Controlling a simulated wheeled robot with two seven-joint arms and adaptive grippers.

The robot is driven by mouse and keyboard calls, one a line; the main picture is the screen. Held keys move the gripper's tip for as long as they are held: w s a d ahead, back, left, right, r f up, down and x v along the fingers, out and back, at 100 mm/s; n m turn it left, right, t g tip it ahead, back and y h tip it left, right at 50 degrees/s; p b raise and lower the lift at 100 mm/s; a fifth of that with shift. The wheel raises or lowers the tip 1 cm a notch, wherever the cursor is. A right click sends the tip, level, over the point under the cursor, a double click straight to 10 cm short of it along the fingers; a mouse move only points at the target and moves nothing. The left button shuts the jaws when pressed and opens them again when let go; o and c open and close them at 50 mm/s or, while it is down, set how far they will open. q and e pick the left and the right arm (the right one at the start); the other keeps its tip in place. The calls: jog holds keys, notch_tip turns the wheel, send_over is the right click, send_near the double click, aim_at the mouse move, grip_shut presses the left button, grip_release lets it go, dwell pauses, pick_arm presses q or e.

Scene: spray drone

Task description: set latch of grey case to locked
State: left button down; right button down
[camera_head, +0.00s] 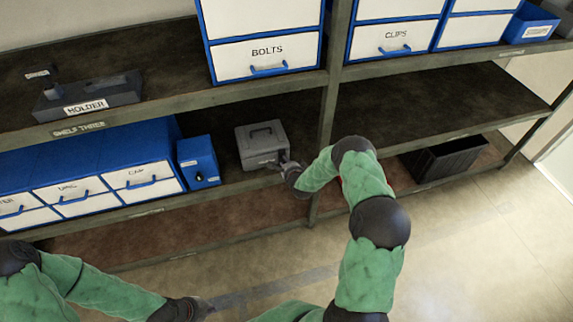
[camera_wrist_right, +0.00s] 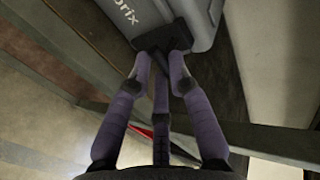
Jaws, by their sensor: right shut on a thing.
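The grey case (camera_head: 251,152) stands on the middle shelf with its handle on top. It also shows at the top of the right wrist view (camera_wrist_right: 207,22), with lettering on its face. My right gripper (camera_head: 285,163) reaches the front right of the case. In the wrist view, its fingers (camera_wrist_right: 161,58) are shut on a dark latch (camera_wrist_right: 157,38) at the case's edge; the latch is partly hidden by the fingertips, and its setting cannot be read. My left gripper (camera_head: 203,308) hangs low over the floor, away from the shelf, too small to tell its opening.
A blue box with a dark knob (camera_head: 198,162) stands left of the case, beside labelled drawers (camera_head: 92,195). A shelf post (camera_head: 328,110) rises right of the case. A black crate (camera_head: 445,160) sits at the lower right. The open floor in front is clear.

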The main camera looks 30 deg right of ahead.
jog(key=shift+w+d+r, duration=0.1)
jog(key=shift+w+r, duration=0.05)
jog(key=c, duration=1.3)
grip_release()
jog(key=shift+c, duration=0.2)
jog(key=v, duration=1.2)
